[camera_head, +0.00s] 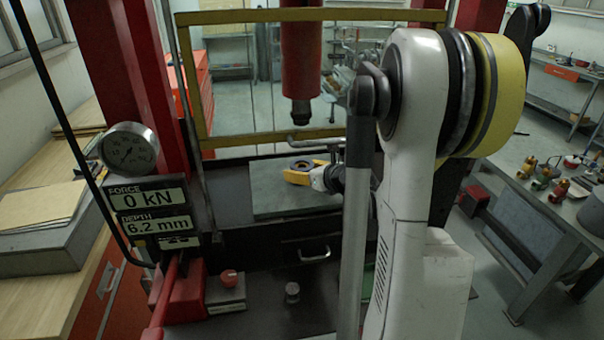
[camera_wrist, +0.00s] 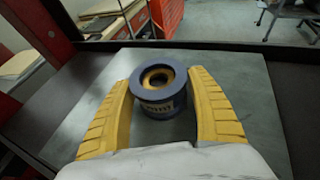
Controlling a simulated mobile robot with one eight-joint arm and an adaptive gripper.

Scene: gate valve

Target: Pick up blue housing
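The blue housing (camera_wrist: 160,106) is a short dark-blue ring with a yellowish inner bore, upright on a grey plate (camera_wrist: 222,70) in the wrist view. My gripper (camera_wrist: 161,78) has its two yellow fingers spread, one on each side of the housing. Small gaps seem to show beside it, though contact at the tips is hard to judge. In the head view, my gripper (camera_head: 305,174) is low over the plate (camera_head: 267,203), and the housing (camera_head: 301,165) shows small and dark between the fingers.
A red press ram (camera_head: 301,70) hangs above the plate. Red columns and a yellow guard frame (camera_head: 193,80) surround it. A gauge (camera_head: 129,148) and displays reading 0 kN and 6.2 mm are at left. A bench with small valve parts (camera_head: 543,180) stands at right.

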